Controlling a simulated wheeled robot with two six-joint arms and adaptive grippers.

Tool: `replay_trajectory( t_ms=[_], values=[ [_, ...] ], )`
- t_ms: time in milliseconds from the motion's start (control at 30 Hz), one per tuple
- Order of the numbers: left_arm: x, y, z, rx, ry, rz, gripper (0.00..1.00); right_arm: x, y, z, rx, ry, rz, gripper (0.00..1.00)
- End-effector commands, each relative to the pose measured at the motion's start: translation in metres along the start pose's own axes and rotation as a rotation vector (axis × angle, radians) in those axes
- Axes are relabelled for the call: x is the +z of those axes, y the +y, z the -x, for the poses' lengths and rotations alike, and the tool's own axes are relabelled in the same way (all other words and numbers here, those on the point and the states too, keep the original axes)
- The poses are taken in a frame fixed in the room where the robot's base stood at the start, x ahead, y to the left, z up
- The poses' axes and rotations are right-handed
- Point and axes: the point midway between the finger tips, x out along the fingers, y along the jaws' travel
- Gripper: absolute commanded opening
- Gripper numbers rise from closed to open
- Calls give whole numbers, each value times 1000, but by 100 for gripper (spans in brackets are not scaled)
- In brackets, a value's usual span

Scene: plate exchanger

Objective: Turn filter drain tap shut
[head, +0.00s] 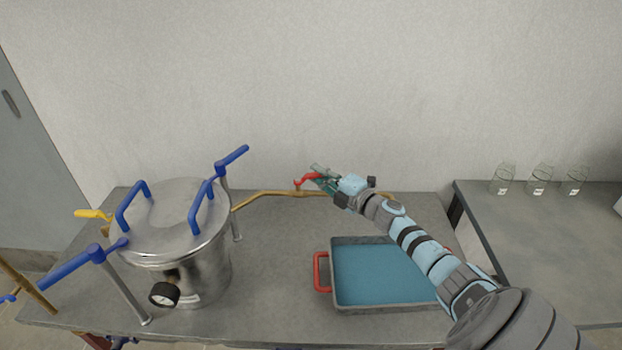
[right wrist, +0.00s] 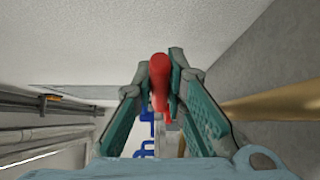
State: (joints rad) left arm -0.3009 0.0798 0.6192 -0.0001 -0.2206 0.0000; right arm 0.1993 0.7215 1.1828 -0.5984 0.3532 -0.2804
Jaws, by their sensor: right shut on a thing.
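The filter drain tap has a red lever handle (head: 306,179) on a brass pipe (head: 262,195) that runs right from the steel filter vessel (head: 172,225). My right gripper (head: 318,178) is at the tap, shut on the red handle. In the right wrist view the red handle (right wrist: 159,82) stands between the two teal-padded fingers (right wrist: 162,85), and the brass pipe (right wrist: 270,103) runs to the right. The tap body is partly hidden by the gripper. My left gripper is not in view.
A grey tray (head: 334,270) of blue liquid with red handles lies below my right arm. The vessel has blue handles and clamps, a yellow lever (head: 92,214) and a gauge (head: 164,294). Several glass beakers (head: 541,180) stand on the right bench (head: 530,230).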

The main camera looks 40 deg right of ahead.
Motion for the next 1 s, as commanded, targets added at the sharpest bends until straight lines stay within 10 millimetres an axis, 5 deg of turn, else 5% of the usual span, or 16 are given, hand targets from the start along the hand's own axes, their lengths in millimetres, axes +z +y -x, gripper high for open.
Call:
replay_trajectory(
  t_ms=[167, 200, 333, 667, 1000],
  values=[
    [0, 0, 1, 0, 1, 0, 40, 0, -1, 1, -3, -1, -1, 0],
    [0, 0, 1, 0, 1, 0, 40, 0, -1, 1, -3, -1, -1, 15],
    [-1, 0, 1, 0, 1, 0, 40, -1, -1, 0, -2, -1, -1, 33],
    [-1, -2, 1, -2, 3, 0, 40, -1, 0, 2, -1, 0, 1, 33],
    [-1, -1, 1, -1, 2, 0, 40, -2, -2, 58, -7, 5, 2, 33]
  ],
)
